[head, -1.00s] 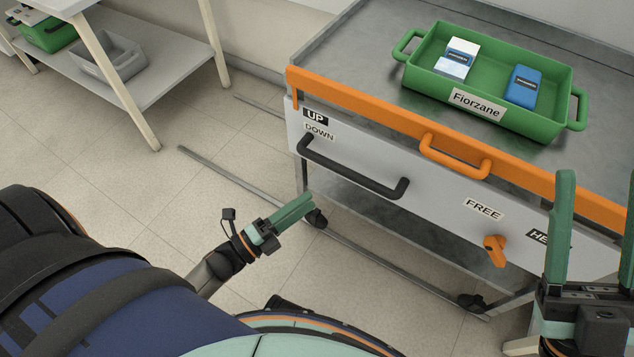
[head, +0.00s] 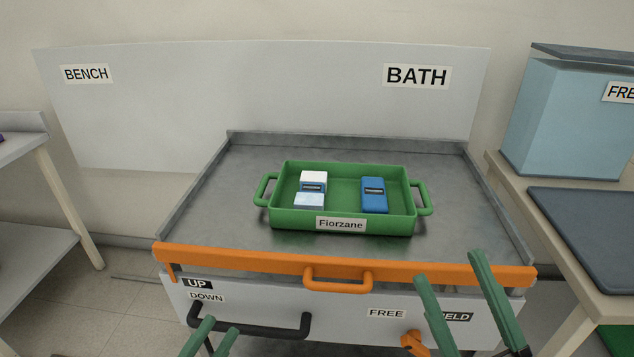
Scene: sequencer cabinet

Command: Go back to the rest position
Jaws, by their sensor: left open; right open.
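My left gripper (head: 211,338) is at the bottom edge, in front of the cart's dark handle (head: 250,325). Only its green fingertips show, apart and empty. My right gripper (head: 447,267) is at the lower right, before the cart's orange bar (head: 240,261). Its two green fingers are spread, with nothing between them. A green tray (head: 285,220) labelled Fiorzane stands on the metal cart top (head: 220,195), clear of both grippers. It holds a white and blue item (head: 312,188) and a blue item (head: 374,194).
An orange handle (head: 338,287) and an orange knob (head: 413,343) are on the cart front. A panel (head: 270,90) marked BENCH and BATH stands behind. A shelf unit (head: 40,215) is at left. A table with a blue box (head: 570,120) and dark mat (head: 590,225) is at right.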

